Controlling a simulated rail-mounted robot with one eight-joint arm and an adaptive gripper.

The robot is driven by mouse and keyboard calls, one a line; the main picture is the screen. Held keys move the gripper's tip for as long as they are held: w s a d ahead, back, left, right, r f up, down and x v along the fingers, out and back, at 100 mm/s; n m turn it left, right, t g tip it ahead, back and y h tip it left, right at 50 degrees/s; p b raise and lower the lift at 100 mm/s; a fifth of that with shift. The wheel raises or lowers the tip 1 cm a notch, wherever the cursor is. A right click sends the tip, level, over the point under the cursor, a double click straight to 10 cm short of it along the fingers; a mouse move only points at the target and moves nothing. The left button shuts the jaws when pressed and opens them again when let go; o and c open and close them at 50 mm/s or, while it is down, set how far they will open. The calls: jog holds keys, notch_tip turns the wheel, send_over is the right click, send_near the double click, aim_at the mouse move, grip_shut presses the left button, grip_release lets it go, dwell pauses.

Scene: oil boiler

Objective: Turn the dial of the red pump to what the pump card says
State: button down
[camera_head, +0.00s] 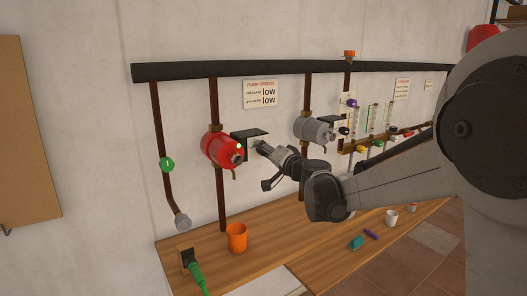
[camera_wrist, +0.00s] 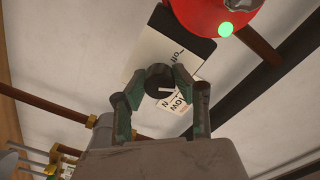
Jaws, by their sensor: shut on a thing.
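The red pump (camera_head: 218,148) hangs on a brown pipe on the wall, with a lit green light. Beside it is a dark box with a pale dial plate (camera_wrist: 150,55). The dial (camera_wrist: 158,83) is a round dark knob, seen in the wrist view. The pump card (camera_head: 261,94) reads low for red and grey pumps.
The grey pump (camera_head: 315,130) hangs to the right, close to my arm. A wooden bench (camera_head: 206,250) below holds an orange cup (camera_head: 236,238) and a green-handled tool (camera_head: 195,276). A green round tag (camera_head: 166,165) is on the left pipe.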

jog(key=c, duration=1.4)
grip_release()
jog(key=v, duration=1.2)
jog(key=s+d+f+n+g+h, duration=0.1)
jog(key=s+d+f+g+h, duration=0.1)
jog(key=s, duration=1)
jog(key=s+d+f+n+g+h, duration=0.1)
jog(key=s+d+f+g+h, duration=0.2)
jog(key=s+d, duration=0.6)
jog(key=s+d+f+g+h, duration=0.2)
jog(key=s+d+f+h, duration=0.3)
jog(key=s, duration=1)
jog(key=shift+d+f+n+h, duration=0.15)
jog(key=shift+f+n, duration=0.05)
jog(key=shift+f, duration=0.5)
jog(key=shift+d+f+n+h, duration=0.1)
jog(key=shift+f+n+h, duration=0.1)
jog(key=shift+f, duration=0.5)
